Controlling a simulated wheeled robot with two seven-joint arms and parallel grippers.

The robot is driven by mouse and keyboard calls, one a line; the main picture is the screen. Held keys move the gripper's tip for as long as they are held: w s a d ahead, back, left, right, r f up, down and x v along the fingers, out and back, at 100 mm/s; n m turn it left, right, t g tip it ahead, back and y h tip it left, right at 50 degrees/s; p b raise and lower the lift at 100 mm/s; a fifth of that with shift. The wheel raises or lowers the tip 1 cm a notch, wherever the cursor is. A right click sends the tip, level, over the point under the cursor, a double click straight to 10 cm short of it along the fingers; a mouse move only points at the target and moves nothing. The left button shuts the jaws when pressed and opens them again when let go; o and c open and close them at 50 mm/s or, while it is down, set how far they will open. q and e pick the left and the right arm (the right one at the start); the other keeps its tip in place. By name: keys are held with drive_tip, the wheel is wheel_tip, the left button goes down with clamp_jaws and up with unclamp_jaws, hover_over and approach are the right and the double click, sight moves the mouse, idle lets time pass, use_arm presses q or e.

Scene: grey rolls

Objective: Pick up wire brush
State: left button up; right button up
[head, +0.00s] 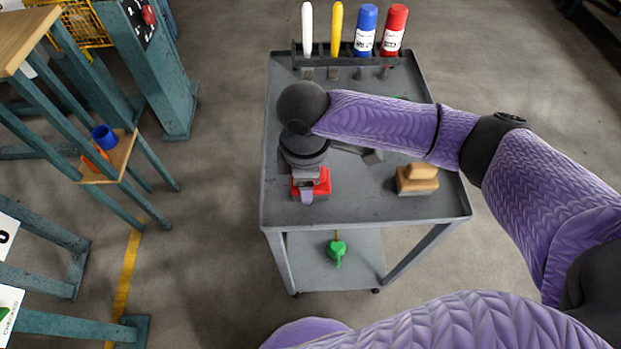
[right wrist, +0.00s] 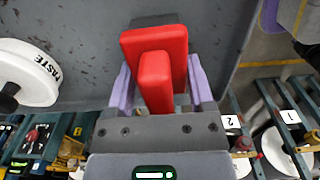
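A red brush-like block (head: 322,183) with a raised handle and a dark underside lies on the grey cart top. It also shows in the right wrist view (right wrist: 155,60). A similar tan block (head: 417,183) with a raised handle lies further right on the cart. Which of them is the wire brush I cannot tell for certain. My right gripper (head: 308,190) is over the red block, pointing down. In the right wrist view its purple fingers (right wrist: 160,85) stand apart on either side of the red handle, with gaps visible. My left gripper is not in view.
The grey cart (head: 360,213) has a rack (head: 350,58) at its far end holding white, yellow, blue and red items. Some dark items lie under my forearm, partly hidden. A green object (head: 337,252) is on the lower shelf. Teal frames (head: 60,110) stand left.

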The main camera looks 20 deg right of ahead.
drive_tip(key=c, duration=0.4)
clamp_jaws()
wheel_tip(320, 180, up, 9)
drive_tip(key=p, duration=0.5)
drive_tip(key=shift+r, duration=0.6)
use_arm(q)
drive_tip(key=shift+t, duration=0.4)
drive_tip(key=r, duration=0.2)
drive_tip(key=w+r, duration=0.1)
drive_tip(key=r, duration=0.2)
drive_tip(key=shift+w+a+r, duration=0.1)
use_arm(e)
drive_tip(key=shift+f, duration=0.1)
